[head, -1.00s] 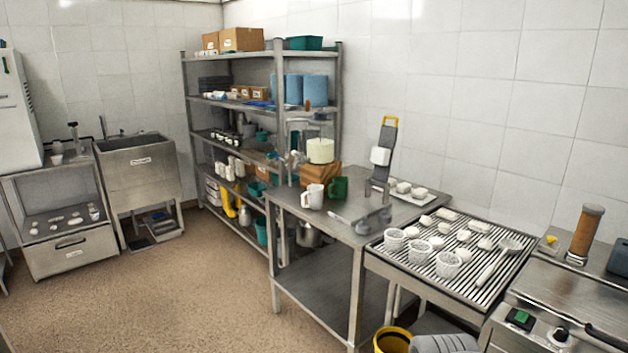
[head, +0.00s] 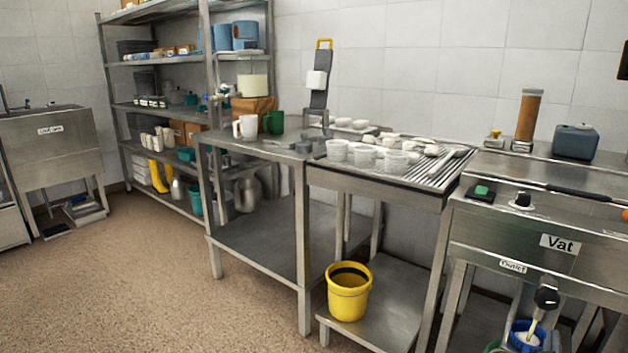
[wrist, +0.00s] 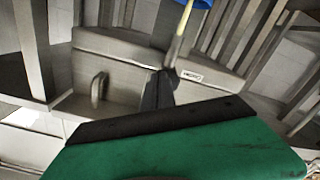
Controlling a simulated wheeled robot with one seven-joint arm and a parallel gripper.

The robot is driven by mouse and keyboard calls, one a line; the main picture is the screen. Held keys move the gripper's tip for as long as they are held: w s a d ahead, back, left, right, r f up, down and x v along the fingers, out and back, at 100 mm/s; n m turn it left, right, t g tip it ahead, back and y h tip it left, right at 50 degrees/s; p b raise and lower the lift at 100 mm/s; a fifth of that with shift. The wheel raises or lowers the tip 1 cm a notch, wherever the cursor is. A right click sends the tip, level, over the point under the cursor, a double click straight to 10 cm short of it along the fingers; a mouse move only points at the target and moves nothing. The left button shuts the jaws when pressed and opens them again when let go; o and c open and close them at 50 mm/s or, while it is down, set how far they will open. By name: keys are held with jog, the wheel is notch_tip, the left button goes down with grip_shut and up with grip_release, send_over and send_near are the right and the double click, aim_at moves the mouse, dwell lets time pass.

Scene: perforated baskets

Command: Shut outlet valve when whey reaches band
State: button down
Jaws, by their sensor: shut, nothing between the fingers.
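The steel vat (head: 500,230) stands at the right of the head view, with an "Outlet" label (head: 513,267) on its front. The black outlet valve (head: 546,298) sits below and right of that label. A pale yellow whey stream (head: 533,328) runs down into a blue bucket (head: 516,341), cut by the lower edge. The whey level and any band on this bucket cannot be made out. In the wrist view, my gripper (wrist: 158,80) is shut and empty, pointing toward the outlet. The stream (wrist: 181,35) and blue bucket (wrist: 200,4) show beyond it; contact with the valve cannot be told.
A yellow bucket (head: 348,298) with a dark inner rim stands on the low shelf left of the vat. Above it, a slatted drain table (head: 385,185) holds white moulds and cheeses. A green switch (head: 481,192) and black knob (head: 523,199) sit on the vat's front ledge.

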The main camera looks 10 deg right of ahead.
aim_at(547, 299)
jog(key=p+x, duration=0.1)
jog(key=x, duration=0.6)
jog(key=shift+s+r, duration=0.1)
jog(key=shift+s, duration=0.05)
jog(key=shift+r, duration=0.15)
dwell(0.3)
